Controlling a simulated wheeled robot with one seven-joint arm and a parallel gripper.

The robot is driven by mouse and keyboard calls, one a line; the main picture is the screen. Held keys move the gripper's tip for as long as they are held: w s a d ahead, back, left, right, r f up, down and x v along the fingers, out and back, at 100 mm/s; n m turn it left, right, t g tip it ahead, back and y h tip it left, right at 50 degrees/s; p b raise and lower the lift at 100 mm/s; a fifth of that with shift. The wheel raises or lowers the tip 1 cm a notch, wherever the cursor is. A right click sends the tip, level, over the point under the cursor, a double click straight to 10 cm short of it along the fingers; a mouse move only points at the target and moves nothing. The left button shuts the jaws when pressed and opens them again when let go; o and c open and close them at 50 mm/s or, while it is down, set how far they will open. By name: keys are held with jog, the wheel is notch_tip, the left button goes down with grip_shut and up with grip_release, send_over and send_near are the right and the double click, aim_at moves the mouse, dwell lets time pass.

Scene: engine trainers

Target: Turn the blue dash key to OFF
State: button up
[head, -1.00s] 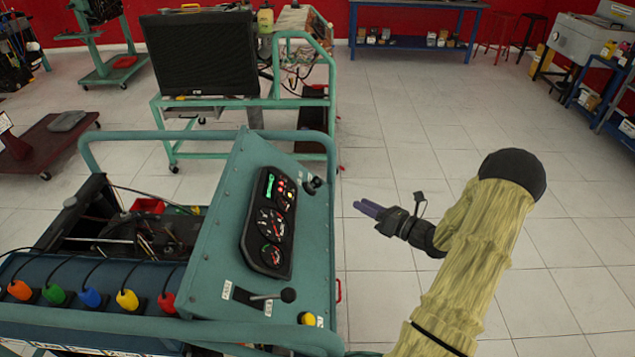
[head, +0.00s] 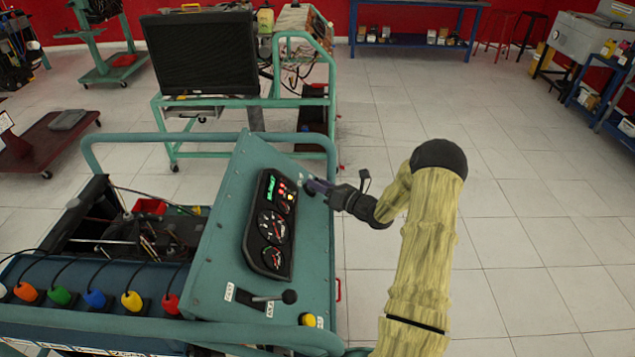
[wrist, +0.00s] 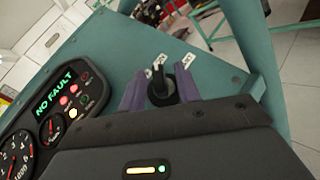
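The dash key (wrist: 161,88) is a dark key on a round black base at the top of the sloped teal panel (head: 215,265). Small white labels (wrist: 188,60) stand around it, too small to read. My gripper (wrist: 160,90) is open, with one purple finger on each side of the key and a gap on both sides. In the head view my gripper (head: 314,186) reaches the panel's upper right from the right and largely hides the key. The key's upper part points toward the middle label in the wrist view.
The gauge cluster (head: 268,224) beside the key shows a green "NO FAULT" display (wrist: 55,93) and lit lamps. Lower on the panel are a black-knobbed lever (head: 288,296) and a yellow button (head: 308,319). A teal tube rail (head: 330,160) runs close behind. Floor to the right is clear.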

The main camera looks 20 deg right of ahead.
jog(key=shift+w+a, duration=0.2)
jog(key=shift+w, duration=0.15)
grip_shut()
